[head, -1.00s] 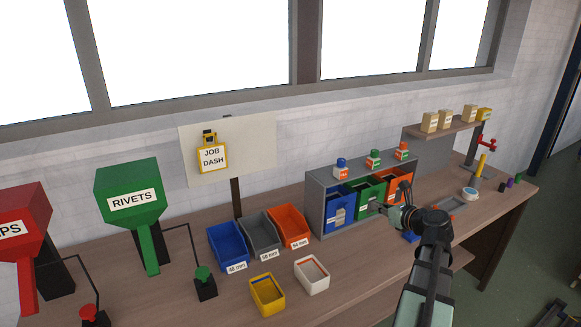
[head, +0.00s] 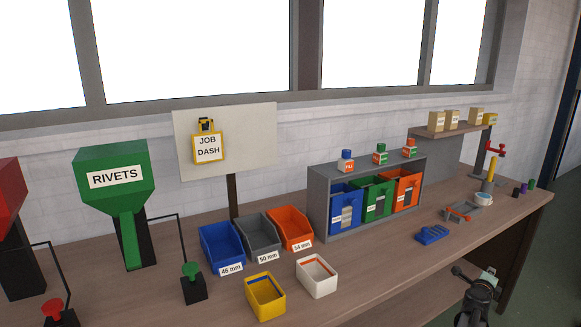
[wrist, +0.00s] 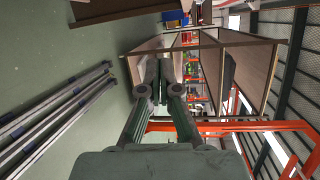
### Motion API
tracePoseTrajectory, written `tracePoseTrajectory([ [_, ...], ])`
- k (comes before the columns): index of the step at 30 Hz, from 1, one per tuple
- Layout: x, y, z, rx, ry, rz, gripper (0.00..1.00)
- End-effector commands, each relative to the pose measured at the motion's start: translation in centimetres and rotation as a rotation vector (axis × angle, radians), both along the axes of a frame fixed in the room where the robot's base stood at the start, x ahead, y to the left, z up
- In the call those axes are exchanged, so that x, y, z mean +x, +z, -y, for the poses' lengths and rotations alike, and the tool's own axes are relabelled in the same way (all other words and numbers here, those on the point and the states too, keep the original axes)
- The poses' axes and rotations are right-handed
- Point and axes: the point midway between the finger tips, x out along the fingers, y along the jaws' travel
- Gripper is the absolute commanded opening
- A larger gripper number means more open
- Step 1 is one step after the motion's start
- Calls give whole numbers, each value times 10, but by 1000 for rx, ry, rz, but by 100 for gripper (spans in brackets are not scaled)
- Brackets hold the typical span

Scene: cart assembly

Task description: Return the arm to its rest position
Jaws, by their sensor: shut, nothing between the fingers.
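My gripper (wrist: 160,72) shows in the wrist view with its two dark fingers together and nothing between them. Part of my arm shows at the lower right of the head view, in front of the workbench (head: 385,270). It is clear of the bins and the grey cabinet. The fingertips are hard to make out in the head view.
The grey cabinet (head: 318,215) holds blue, green and orange bins. A yellow box (head: 265,300) and a white box (head: 317,283) stand near the front. Metal bars (wrist: 60,110) lie on the floor.

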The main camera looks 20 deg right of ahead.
Motion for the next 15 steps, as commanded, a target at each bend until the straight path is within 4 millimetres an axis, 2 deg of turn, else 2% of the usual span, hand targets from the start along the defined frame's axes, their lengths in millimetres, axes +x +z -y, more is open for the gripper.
tracePoseTrajectory([
  [1, 7, -26, -6, -5, 6, -70, 0],
  [3, 21, -44, -20, -16, 39, -158, 0],
  [8, 65, -74, -63, -32, 172, -292, 0],
  [11, 97, -92, -100, -39, 281, -363, 0],
  [14, 131, -112, -148, -43, 418, -437, 0],
  [15, 144, -121, -170, -45, 479, -468, 0],
])
